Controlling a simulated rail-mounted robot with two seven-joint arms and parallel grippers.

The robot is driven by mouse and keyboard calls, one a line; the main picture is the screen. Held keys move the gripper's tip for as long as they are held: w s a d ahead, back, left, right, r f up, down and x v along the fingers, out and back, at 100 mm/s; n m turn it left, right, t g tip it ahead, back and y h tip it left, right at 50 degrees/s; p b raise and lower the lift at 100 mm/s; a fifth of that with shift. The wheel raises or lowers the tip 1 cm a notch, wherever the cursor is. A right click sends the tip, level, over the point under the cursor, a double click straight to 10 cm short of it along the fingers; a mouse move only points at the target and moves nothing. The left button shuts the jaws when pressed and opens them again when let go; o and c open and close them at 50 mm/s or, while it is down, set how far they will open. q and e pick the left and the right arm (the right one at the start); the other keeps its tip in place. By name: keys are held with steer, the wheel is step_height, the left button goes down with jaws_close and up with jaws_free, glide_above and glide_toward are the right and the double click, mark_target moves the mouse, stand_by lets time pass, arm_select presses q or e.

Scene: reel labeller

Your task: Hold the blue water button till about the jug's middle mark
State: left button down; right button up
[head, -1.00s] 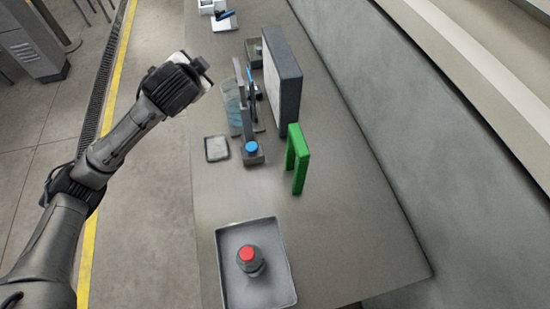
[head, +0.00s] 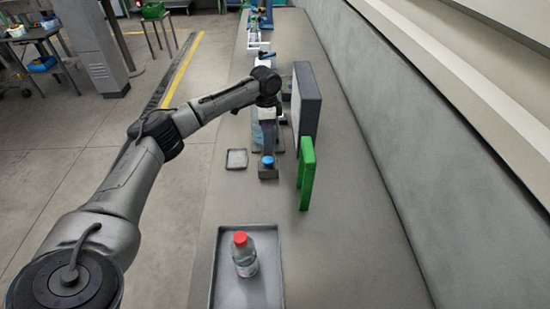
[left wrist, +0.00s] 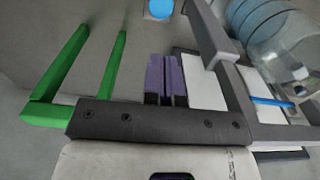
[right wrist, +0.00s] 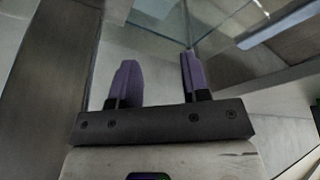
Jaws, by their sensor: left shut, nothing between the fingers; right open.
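The blue button (head: 267,161) sits on a grey block at the near end of the fixture. It also shows at the top edge of the left wrist view (left wrist: 158,8). A clear bluish ribbed vessel (left wrist: 268,30), perhaps the jug, is at the upper right there; I cannot make out its marks or water level. My left gripper (head: 268,100) is over the fixture, beyond the button and apart from it. Its purple fingers (left wrist: 166,72) are shut and empty. My right gripper (right wrist: 156,78) is open and empty, outside the head view.
A green frame (head: 306,175) stands right of the button, with a dark-edged grey panel (head: 308,108) behind it. A small grey tray (head: 236,159) lies to the left. A larger tray (head: 220,285) in front holds a red-capped clear bottle (head: 245,263). The right bench side is clear.

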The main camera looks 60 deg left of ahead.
mark_target(268, 160)
arm_select(q)
steer(key=shift+f, duration=0.1)
stand_by(0.4)
step_height(268, 160, down, 13)
steer(key=shift+f+b, duration=0.1)
steer(key=shift+b, duration=0.85)
steer(key=shift+f, duration=0.4)
